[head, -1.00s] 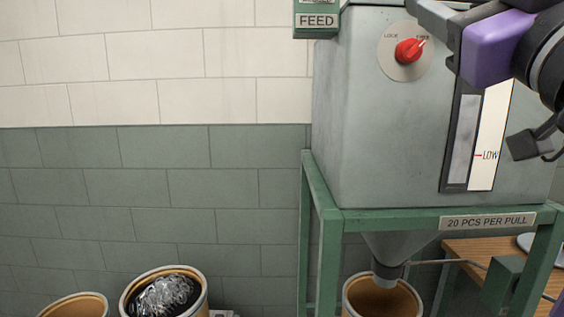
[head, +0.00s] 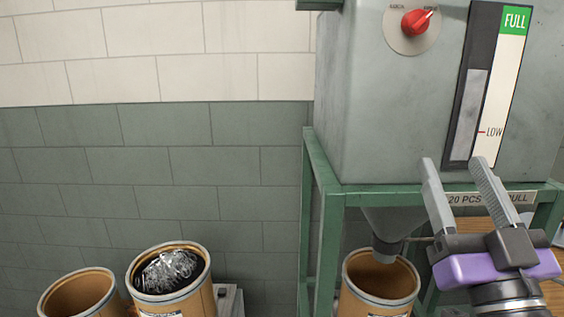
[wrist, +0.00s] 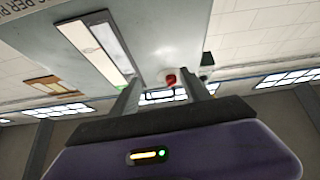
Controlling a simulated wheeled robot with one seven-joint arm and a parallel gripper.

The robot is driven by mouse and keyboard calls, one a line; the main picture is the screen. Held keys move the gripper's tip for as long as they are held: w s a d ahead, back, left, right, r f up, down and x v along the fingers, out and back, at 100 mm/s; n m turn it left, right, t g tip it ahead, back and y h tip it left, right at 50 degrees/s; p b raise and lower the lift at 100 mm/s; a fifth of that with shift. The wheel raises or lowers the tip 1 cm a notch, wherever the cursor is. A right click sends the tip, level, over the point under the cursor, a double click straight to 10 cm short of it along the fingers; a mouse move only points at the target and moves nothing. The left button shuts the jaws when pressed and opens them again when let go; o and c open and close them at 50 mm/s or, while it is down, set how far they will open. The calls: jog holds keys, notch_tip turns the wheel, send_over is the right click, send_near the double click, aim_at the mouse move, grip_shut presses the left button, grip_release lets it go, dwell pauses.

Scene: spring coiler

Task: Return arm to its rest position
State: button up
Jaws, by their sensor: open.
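My gripper (head: 455,165) is in the lower right of the head view, in front of the grey hopper's lower edge and its green frame. Its two grey fingers are apart and point upward, with nothing between them. The purple gripper body (head: 497,267) is below the fingers. In the wrist view my gripper (wrist: 165,90) has its fingers spread, with the red knob (wrist: 171,79) seen beyond them. The grey hopper (head: 400,120) carries the red knob (head: 416,22) and a level gauge marked FULL and LOW (head: 497,80).
An open barrel (head: 348,300) stands under the hopper's spout (head: 388,250). Left of it are a barrel holding shiny metal pieces (head: 175,300) and another open barrel (head: 45,305). The green frame (head: 330,240) supports the hopper. A wooden table (head: 480,232) is partly hidden behind my gripper.

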jog(key=s+f+m+g, duration=0.1)
jog(key=s+f, duration=0.4)
jog(key=f, duration=0.7)
jog(key=s+a+f+g, duration=0.2)
jog(key=s+f+g, duration=0.7)
jog(key=s+f, duration=1.6)
jog(key=s, duration=0.3)
jog(key=shift+s+f+n, duration=0.2)
jog(key=shift+f+n, duration=0.05)
jog(key=shift+n, duration=0.05)
